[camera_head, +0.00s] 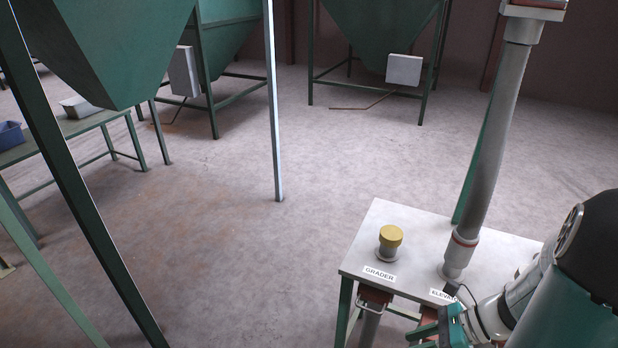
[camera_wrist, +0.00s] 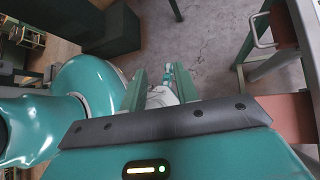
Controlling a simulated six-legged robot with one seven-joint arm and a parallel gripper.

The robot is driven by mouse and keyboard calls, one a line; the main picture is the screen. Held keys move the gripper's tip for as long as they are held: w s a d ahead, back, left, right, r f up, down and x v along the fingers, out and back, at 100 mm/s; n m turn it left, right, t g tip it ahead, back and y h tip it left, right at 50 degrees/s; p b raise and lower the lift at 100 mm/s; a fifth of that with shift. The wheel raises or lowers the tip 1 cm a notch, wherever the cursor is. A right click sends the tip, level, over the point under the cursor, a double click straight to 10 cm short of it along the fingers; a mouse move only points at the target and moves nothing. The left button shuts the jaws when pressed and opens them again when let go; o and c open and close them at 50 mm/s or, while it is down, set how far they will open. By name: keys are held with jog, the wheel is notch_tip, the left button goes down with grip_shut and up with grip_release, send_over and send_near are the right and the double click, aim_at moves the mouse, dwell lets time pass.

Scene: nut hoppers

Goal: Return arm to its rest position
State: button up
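My gripper (camera_wrist: 160,78) shows in the wrist view with its two green fingers apart. I see nothing held between them; a pale shape shows beyond the gap, and I cannot tell what it is. In the head view my gripper (camera_head: 425,330) is at the bottom edge, partly cut off, low in front of the labelled table (camera_head: 345,262). My arm comes in from the lower right corner.
The table carries a yellow-capped stub (camera_head: 390,238) by the GRADER label and a tall grey pipe (camera_head: 487,150) by the other label. Green hoppers (camera_head: 105,45) stand on legs around. A bench (camera_head: 85,122) is at left. The middle floor is clear.

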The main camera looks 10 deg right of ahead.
jog(key=a+r+n+t+h, duration=0.1)
jog(key=a+r+n+h, duration=0.2)
jog(key=r+n, duration=0.3)
jog(key=a+r+n+t+h, duration=0.1)
jog(key=a+r+n+h, duration=0.2)
jog(key=n, duration=0.7)
jog(key=s+a+r+n+h, duration=0.1)
jog(key=a+r+n+h, duration=0.2)
jog(key=a+r+n, duration=0.3)
notch_tip(320, 180, up, 5)
jog(key=n, duration=0.3)
jog(key=shift+f+t, duration=0.2)
jog(key=shift+t, duration=0.2)
